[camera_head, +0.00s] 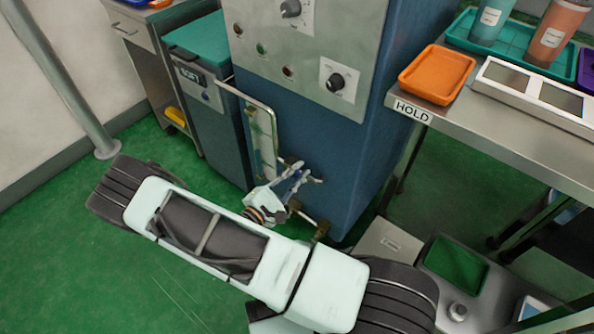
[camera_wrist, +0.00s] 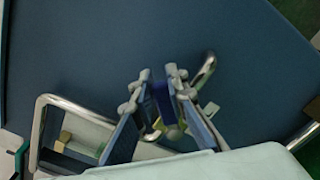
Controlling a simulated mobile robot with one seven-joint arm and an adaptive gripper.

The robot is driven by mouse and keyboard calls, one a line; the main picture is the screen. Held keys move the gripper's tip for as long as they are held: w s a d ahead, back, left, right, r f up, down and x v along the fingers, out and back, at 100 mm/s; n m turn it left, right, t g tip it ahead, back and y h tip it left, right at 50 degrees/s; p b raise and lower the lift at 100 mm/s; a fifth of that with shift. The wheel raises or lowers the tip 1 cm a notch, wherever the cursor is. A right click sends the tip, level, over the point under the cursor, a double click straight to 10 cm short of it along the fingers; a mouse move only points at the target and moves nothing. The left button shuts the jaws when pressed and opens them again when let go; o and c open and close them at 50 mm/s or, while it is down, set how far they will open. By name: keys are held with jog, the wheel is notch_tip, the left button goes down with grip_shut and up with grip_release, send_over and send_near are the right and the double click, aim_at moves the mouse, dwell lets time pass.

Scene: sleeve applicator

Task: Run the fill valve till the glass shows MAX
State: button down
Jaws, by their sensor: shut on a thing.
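My gripper (camera_head: 299,174) is at the front of the blue machine, just right of the sight glass (camera_head: 262,143). In the wrist view the fingers (camera_wrist: 159,76) are closed around a dark blue piece (camera_wrist: 163,102), which looks like the fill valve's handle. Brass-coloured valve parts (camera_wrist: 173,132) show behind it, partly hidden by the fingers. The sight glass stands upright behind a metal guard frame (camera_head: 232,90). Its level and any MAX mark are too small to read. In the wrist view the guard frame (camera_wrist: 42,125) shows at the left.
The machine's steel panel (camera_head: 262,35) carries knobs and lamps above. A bin with a teal lid (camera_head: 203,40) stands to the left. At the right, a steel table (camera_head: 500,125) labelled HOLD bears an orange tray (camera_head: 437,73). Low brass fittings (camera_head: 321,229) sit close to my arm.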

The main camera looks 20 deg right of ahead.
dwell(0.3)
jog(key=c, duration=1.9)
grip_release()
jog(key=v, duration=1.2)
